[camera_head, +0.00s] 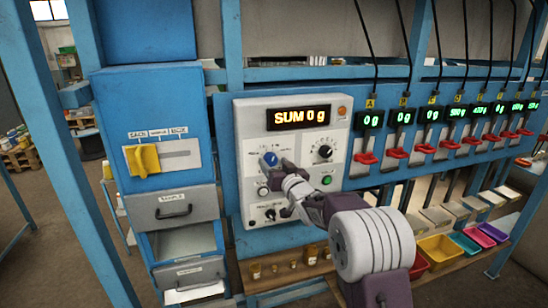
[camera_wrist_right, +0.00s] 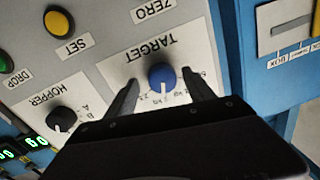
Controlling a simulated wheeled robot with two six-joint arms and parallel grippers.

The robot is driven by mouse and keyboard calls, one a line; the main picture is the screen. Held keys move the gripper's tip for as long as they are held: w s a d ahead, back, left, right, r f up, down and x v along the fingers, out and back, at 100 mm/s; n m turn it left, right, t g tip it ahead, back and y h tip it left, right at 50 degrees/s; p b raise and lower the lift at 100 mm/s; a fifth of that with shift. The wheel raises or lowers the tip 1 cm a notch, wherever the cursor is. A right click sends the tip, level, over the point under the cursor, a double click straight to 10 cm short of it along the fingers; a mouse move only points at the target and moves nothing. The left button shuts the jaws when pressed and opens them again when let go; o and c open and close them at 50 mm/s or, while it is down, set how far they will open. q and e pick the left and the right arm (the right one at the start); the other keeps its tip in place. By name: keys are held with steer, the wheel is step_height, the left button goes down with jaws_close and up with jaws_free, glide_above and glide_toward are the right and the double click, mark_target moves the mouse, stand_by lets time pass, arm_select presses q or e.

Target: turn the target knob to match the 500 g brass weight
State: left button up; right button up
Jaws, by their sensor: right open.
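The target knob (camera_head: 270,158) is blue and sits on the pale control panel (camera_head: 243,125). In the right wrist view the blue knob (camera_wrist_right: 162,77) shows a white pointer line, upside down under the label TARGET. My right gripper (camera_head: 284,170) is open at the knob. In the wrist view its dark fingers (camera_wrist_right: 160,84) stand on either side of the knob, with gaps; contact is not visible. Small brass weights (camera_head: 256,271) stand on a wooden shelf below the panel; their markings are too small to read. My left gripper is not in view.
The panel display (camera_head: 299,117) reads SUM 0 g. A black hopper knob (camera_wrist_right: 62,119) and a yellow SET button (camera_wrist_right: 59,21) are close by. A blue cabinet with a yellow handle (camera_head: 142,160) stands left. Red levers (camera_head: 365,158) and colored bins (camera_head: 437,249) are right.

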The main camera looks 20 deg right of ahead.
steer(key=shift+w+a, duration=0.1)
steer(key=shift+w, duration=0.15)
steer(key=shift+a, duration=0.1)
steer(key=shift+s, duration=0.1)
jaws_close()
steer(key=shift+f+n+b, duration=0.1)
steer(key=shift+n+b, duration=1.45)
steer(key=shift+n, duration=0.05)
steer(key=n+b, duration=0.3)
steer(key=n, duration=0.1)
steer(key=n+b, duration=0.1)
steer(key=n, duration=0.1)
steer(key=n+b, duration=0.1)
steer(key=n, duration=0.1)
steer(key=shift+r+n+g+h, duration=0.2)
steer(key=shift+n+g+h, duration=0.1)
steer(key=shift+g, duration=0.1)
steer(key=shift+r+n+b, duration=0.1)
steer(key=shift+n+b, duration=0.8)
steer(key=shift+n, duration=0.8)
